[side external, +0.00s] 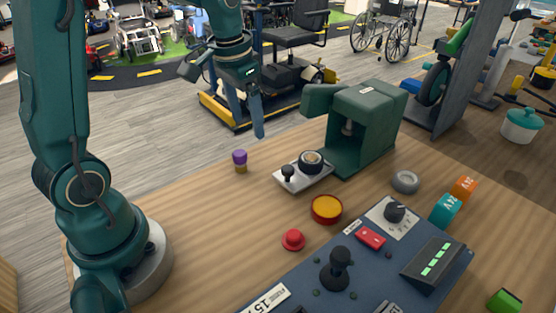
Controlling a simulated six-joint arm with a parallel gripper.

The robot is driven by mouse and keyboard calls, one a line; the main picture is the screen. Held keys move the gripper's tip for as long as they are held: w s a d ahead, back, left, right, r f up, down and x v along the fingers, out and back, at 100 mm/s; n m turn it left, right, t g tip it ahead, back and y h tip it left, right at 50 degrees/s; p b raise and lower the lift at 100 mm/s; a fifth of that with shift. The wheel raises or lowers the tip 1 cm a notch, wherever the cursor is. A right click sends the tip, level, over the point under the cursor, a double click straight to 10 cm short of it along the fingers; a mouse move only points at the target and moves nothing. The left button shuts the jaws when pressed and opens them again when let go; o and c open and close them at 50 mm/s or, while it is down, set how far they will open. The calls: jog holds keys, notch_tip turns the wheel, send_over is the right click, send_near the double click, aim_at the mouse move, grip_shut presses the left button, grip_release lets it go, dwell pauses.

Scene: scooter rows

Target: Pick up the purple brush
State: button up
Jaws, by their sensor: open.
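A small purple brush (240,157) stands on the wooden table near its far edge, left of the middle. Its upper part is purple and its lower part is tan. My gripper (248,120) hangs above and slightly to the right of the brush, with its fingers pointing down. It is open and empty, and clear of the brush. One long finger shows plainly; the other is partly lost against the dark background.
A green clamp-like machine (365,125) stands right of the brush, with a small joystick plate (303,172) before it. An orange-yellow disc (326,209), a red button (293,240) and a blue control panel (365,265) lie nearer. The table around the brush is clear.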

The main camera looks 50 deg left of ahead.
aim_at(239, 153)
jog(key=shift+n+g+h, duration=0.3)
jog(key=shift+n+g, duration=0.3)
jog(key=shift+g, duration=0.3)
jog(key=a+f, duration=0.1)
jog(key=f, duration=0.1)
jog(key=a+f, duration=0.1)
jog(key=f, duration=0.1)
jog(key=a+f, duration=0.1)
jog(key=shift+s+a+f, duration=0.1)
jog(key=shift+a+f, duration=0.15)
jog(key=shift+f, duration=0.15)
jog(key=shift+a+f, duration=0.1)
jog(key=shift+f, duration=2.45)
grip_shut()
